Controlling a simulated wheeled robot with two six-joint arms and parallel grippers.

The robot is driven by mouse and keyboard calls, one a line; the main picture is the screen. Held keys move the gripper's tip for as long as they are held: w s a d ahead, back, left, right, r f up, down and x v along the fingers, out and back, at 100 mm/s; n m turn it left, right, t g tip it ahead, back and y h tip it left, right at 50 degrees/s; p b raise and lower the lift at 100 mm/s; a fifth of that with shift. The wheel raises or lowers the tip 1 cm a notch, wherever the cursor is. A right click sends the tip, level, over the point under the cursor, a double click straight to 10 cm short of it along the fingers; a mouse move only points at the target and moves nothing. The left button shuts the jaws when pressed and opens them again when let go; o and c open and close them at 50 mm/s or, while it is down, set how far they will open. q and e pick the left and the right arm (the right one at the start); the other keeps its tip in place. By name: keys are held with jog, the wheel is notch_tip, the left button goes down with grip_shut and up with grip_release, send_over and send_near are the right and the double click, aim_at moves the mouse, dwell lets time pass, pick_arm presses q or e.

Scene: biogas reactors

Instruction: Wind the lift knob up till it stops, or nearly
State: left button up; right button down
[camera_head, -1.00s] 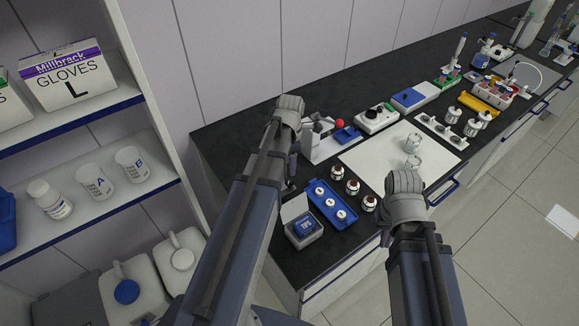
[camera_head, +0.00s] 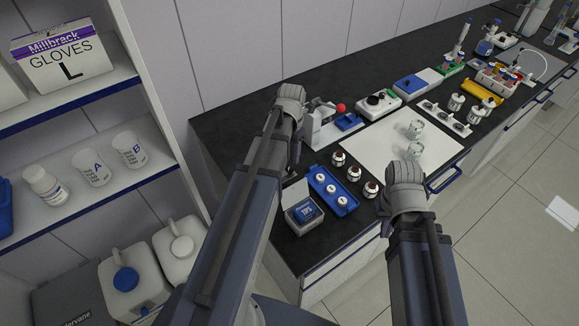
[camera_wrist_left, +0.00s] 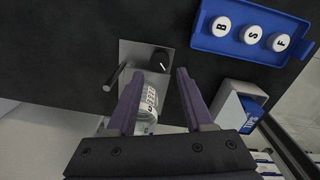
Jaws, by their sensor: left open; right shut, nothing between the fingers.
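The black lift knob (camera_wrist_left: 160,60), with a white mark, sits on a grey plate (camera_wrist_left: 133,52) in the left wrist view. A thin rod (camera_wrist_left: 115,77) stands beside it on the left. My left gripper (camera_wrist_left: 160,73) is open, its fingertips apart on either side of the knob's lower area; I cannot tell whether they touch it. A labelled clear vessel (camera_wrist_left: 147,108) shows between the fingers.
A blue tray (camera_wrist_left: 222,40) of capped bottles and a small box (camera_wrist_left: 228,93) stand right of the knob. A white device with a red ball (camera_head: 341,107) is close to my left wrist. A white mat (camera_head: 370,145) with two glass beakers lies further right.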

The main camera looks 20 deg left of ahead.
aim_at(289, 166)
pick_arm(q)
notch_tip(289, 166, down, 6)
jog(key=b, duration=0.4)
jog(key=shift+r+b, duration=0.15)
jog(key=shift+b, duration=0.2)
jog(key=shift+r, duration=0.1)
grip_shut()
